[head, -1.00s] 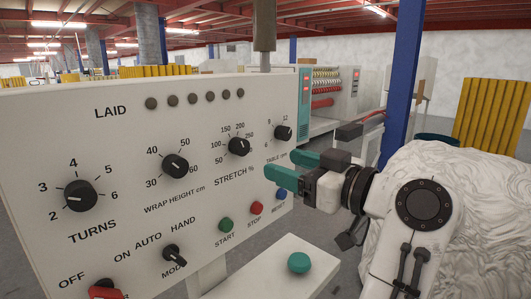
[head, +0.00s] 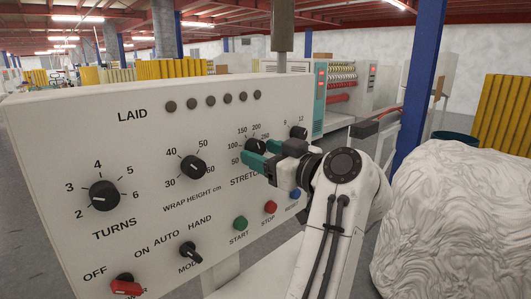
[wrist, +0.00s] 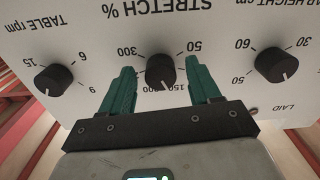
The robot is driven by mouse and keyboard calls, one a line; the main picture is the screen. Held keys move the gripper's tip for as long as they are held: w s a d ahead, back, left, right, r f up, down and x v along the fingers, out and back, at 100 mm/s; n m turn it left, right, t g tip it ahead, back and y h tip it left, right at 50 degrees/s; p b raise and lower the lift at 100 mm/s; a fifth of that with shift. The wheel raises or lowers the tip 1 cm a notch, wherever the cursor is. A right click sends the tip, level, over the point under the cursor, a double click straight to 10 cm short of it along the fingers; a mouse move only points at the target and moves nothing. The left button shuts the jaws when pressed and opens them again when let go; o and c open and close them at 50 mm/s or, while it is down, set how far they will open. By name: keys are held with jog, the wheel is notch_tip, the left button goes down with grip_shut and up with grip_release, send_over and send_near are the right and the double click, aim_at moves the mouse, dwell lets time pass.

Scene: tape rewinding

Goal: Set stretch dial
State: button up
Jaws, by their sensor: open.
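The stretch dial (head: 257,146) is a round black knob on the white control panel (head: 60,150), partly hidden by my gripper in the head view. In the wrist view, which shows the panel upside down, the dial (wrist: 160,70) stands between my two green fingers. Its white pointer mark faces the gripper side, near the 150 label. My gripper (head: 262,155) is open at the panel, with one finger on each side of the dial. Gaps show between the fingers and the knob in the wrist view (wrist: 161,82).
The table rpm dial (head: 299,132) and wrap height dial (head: 193,167) flank the stretch dial. The turns dial (head: 104,196), mode switch (head: 190,251), red switch (head: 125,286) and start (head: 240,223), stop (head: 270,207) buttons lie left and below. A white wrapped load (head: 450,220) stands at right.

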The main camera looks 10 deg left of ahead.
jog(key=c, duration=1)
jog(key=shift+c, duration=0.2)
jog(key=shift+m, duration=0.3)
jog(key=m, duration=0.2)
jog(key=shift+m+p, duration=0.3)
jog(key=m+p, duration=0.2)
jog(key=m, duration=0.1)
jog(key=m+p, duration=0.1)
jog(key=m, duration=0.2)
jog(key=shift+s+r+p, duration=0.15)
jog(key=shift+r+p, duration=0.05)
jog(key=shift+p, duration=0.2)
jog(key=m+p, duration=0.5)
jog(key=m, duration=0.1)
jog(key=shift+r+m, duration=0.15)
jog(key=shift+m, duration=0.15)
jog(key=shift+m+p, duration=1.35)
jog(key=shift+m, duration=0.15)
